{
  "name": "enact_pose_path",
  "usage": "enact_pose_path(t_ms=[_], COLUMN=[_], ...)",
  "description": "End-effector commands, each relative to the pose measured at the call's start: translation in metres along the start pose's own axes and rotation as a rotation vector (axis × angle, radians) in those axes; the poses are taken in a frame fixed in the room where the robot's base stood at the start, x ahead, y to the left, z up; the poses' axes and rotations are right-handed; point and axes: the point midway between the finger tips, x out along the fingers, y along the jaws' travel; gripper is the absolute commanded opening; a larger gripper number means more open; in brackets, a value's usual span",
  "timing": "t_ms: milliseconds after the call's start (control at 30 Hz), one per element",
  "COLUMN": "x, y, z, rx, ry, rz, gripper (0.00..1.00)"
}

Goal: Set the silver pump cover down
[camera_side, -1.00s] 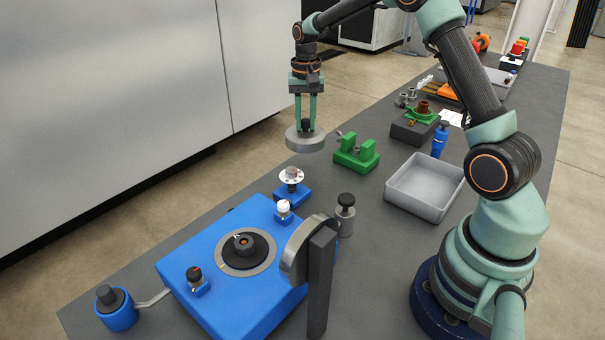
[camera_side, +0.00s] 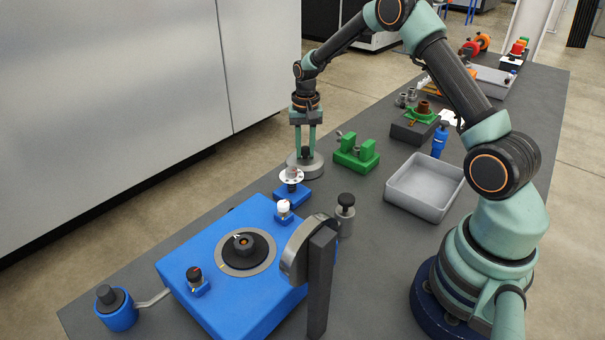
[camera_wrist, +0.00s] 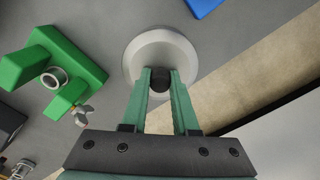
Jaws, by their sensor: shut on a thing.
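The silver pump cover (camera_side: 313,169) is a round grey disc with a dark knob in its middle. In the side view it is at the table surface, near the table's far edge, between the green fixture and the wall side. I cannot tell for certain whether it touches the table. My gripper (camera_side: 305,150) points down over it with its fingers closed on the dark knob. In the wrist view the cover (camera_wrist: 140,52) lies flat beyond my gripper (camera_wrist: 160,78), and the knob shows between the fingertips.
A green fixture (camera_side: 357,156) stands just right of the cover; it also shows in the wrist view (camera_wrist: 82,72). A small blue stand with a white disc (camera_side: 291,190) is close in front. A blue pump housing (camera_side: 230,290) and a grey tray (camera_side: 397,203) stand nearer the camera.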

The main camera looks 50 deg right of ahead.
Motion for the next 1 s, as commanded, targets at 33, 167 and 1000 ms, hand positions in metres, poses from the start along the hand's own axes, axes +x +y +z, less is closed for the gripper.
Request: enact_pose_path(t_ms=[33, 167, 1000], x=[0.002, 0.002, -0.094], y=[0.0, 0.0, -0.001], z=[0.0, 0.0, -0.001], rx=[0.0, 0.0, 0.0], ry=[0.0, -0.001, 0.003], rz=[0.0, 0.0, -0.002], gripper=[0.0, 0.58, 0.58])
